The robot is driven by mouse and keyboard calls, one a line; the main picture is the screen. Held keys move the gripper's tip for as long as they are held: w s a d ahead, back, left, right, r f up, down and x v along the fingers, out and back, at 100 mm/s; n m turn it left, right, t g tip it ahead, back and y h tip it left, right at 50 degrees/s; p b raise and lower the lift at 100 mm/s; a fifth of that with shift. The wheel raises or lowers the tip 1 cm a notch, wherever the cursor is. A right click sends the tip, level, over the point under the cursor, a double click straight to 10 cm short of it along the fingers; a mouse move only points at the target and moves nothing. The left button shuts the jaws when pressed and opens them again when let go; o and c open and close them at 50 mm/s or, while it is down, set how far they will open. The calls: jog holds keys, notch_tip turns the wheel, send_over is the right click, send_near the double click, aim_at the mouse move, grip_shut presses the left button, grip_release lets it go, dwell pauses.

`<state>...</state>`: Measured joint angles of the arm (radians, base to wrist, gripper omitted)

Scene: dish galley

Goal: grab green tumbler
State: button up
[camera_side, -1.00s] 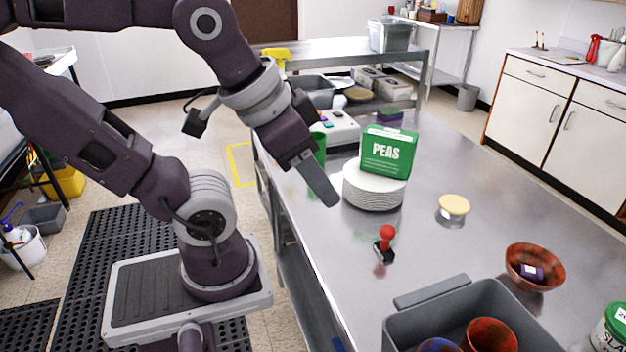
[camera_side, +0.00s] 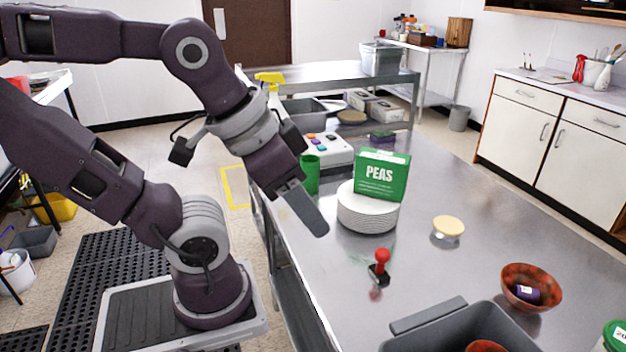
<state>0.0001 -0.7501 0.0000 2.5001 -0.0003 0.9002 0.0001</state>
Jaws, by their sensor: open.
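The green tumbler (camera_side: 311,174) stands on the steel table near its left edge, behind my gripper and left of the plate stack. Its lower part is partly hidden by my wrist and gripper. One finger shows clearly; the other is mostly hidden.
A green PEAS box (camera_side: 381,176) stands on a stack of white plates (camera_side: 366,212) right of my gripper. A button panel (camera_side: 330,147) lies behind.

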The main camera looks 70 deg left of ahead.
dwell(0.3)
jog(key=o, duration=0.8)
